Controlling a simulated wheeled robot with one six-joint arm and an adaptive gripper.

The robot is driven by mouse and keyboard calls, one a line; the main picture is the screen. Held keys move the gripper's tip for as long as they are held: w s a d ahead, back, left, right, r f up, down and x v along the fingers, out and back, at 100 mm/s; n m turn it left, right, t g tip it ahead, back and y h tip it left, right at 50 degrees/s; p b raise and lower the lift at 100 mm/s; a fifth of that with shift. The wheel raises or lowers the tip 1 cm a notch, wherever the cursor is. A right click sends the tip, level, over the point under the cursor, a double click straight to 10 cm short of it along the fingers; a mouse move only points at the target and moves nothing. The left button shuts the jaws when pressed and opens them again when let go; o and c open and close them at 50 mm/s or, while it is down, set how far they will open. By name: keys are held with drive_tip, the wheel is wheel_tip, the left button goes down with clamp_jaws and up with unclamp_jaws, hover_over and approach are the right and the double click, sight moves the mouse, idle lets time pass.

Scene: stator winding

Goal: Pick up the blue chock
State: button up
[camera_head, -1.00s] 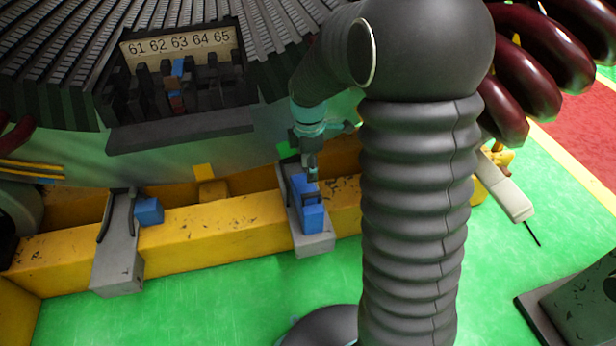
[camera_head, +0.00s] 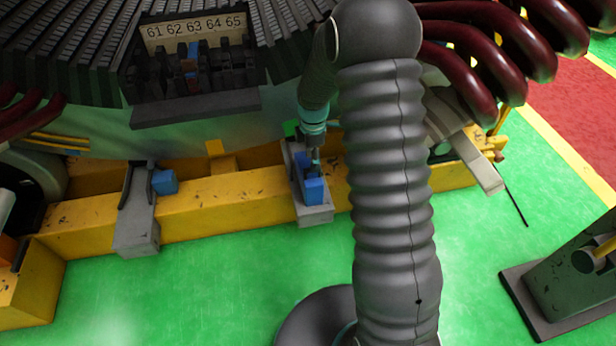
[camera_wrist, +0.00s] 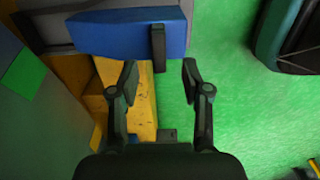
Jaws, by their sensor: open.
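A long blue piece (camera_head: 314,190), which I take as the blue chock, lies on a grey bracket (camera_head: 316,214) on the yellow beam. In the wrist view the blue chock (camera_wrist: 115,34) lies across the top, with a dark upright strip (camera_wrist: 158,48) against its near side, toward the right end. My gripper (camera_wrist: 160,80) is open and empty, its fingertips apart from the chock and either side of the strip's line. In the head view my gripper (camera_head: 314,158) is small and dark over the bracket's far part; its fingers are hard to make out.
A smaller blue block (camera_head: 164,181) sits beside the left grey bracket (camera_head: 137,235). Behind is the stator with a slot panel numbered 61 to 65 (camera_head: 195,30). Dark red coils (camera_head: 465,75) are at the upper right.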

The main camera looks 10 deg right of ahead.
sight(308, 170)
drive_tip(key=shift+f, duration=3.05)
drive_tip(key=shift+w, duration=0.1)
clamp_jaws()
